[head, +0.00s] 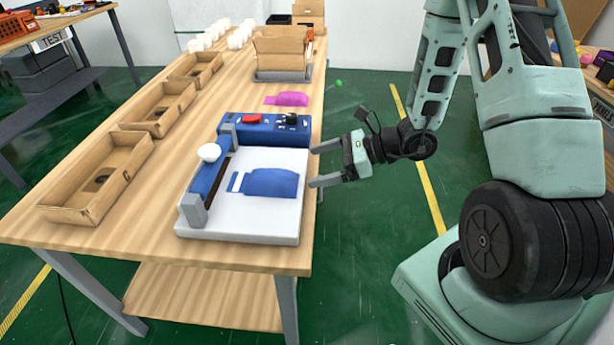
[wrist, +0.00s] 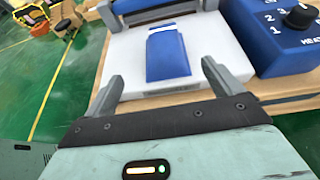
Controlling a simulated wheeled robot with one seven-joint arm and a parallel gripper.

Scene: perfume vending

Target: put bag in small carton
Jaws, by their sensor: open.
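A blue bag (head: 270,182) with a white strip at one end lies flat on the white plate of a blue heat sealer (head: 255,215). The bag also shows in the wrist view (wrist: 167,55), ahead of my fingers. My gripper (head: 312,166) is open and empty at the right edge of the sealer, its fingers pointing left toward the bag. In the wrist view my gripper (wrist: 158,85) has its two fingers spread on either side of the bag's line. Three small open cartons, a near one (head: 62,212), a middle one (head: 135,128) and a far one (head: 180,78), stand along the table's left side.
A pink bag (head: 287,99) lies flat behind the sealer. A larger open carton (head: 280,45) stands further back, near white cups (head: 205,38). The sealer's control box (head: 265,126) and raised bar lie close to the blue bag. Bare wood (head: 140,205) separates sealer and cartons.

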